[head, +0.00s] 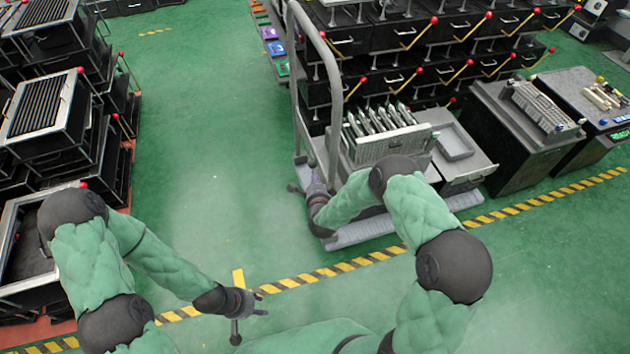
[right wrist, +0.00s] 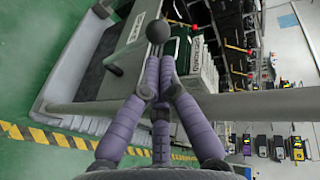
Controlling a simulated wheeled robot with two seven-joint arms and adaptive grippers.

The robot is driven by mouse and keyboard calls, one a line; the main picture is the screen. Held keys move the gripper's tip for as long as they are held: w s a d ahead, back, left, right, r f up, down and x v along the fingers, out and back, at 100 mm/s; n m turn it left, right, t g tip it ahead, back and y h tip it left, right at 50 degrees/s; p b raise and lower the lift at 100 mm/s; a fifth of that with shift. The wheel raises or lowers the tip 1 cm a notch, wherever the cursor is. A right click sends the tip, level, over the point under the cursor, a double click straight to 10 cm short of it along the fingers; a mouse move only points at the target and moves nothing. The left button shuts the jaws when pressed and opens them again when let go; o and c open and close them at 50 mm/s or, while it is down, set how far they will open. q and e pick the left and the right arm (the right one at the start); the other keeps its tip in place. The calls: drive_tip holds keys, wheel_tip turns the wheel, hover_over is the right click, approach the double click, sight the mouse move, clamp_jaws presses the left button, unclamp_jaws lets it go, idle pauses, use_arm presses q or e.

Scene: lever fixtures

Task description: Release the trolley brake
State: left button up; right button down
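The trolley has a tall grey push handle (head: 340,75) and a pale low deck (head: 375,232). My right gripper (head: 303,188) is at the handle end of the trolley, low beside the frame. In the right wrist view its purple-grey fingers (right wrist: 155,62) come together just below a dark ball knob (right wrist: 154,34), which looks like the end of the brake lever. They appear closed on its stem, which they mostly hide. My left gripper (head: 259,303) hangs empty over the green floor near the striped line, its small fingers apart.
More black units (head: 45,110) stand at the left. The green floor (head: 205,130) between them is clear.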

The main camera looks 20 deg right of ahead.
use_arm(q)
drive_tip(key=r+p, duration=0.3)
drive_tip(key=shift+w+r, duration=0.15)
drive_tip(key=shift+w, duration=0.15)
use_arm(e)
drive_tip(key=r+v, duration=0.1)
drive_tip(key=v, duration=0.7)
use_arm(q)
drive_tip(key=shift+c, duration=0.3)
use_arm(e)
drive_tip(key=shift+r, duration=0.1)
use_arm(q)
drive_tip(key=c, duration=0.5)
clamp_jaws()
use_arm(e)
drive_tip(key=s+a+f+n+g+y, duration=0.2)
drive_tip(key=s+f+n+g, duration=0.1)
drive_tip(key=s, duration=0.5)
drive_tip(key=s+a+f+n+g+y, duration=0.2)
drive_tip(key=s+f+n+g, duration=0.2)
drive_tip(key=s+n+g, duration=0.2)
drive_tip(key=s+a+f+n+g+y, duration=0.2)
drive_tip(key=s+n, duration=0.5)
drive_tip(key=s, duration=0.5)
drive_tip(key=f+g, duration=0.1)
drive_tip(key=g, duration=0.1)
drive_tip(key=shift+a+f+n+g, duration=0.2)
drive_tip(key=shift+a+n+g, duration=0.15)
drive_tip(key=shift+n+g, duration=0.05)
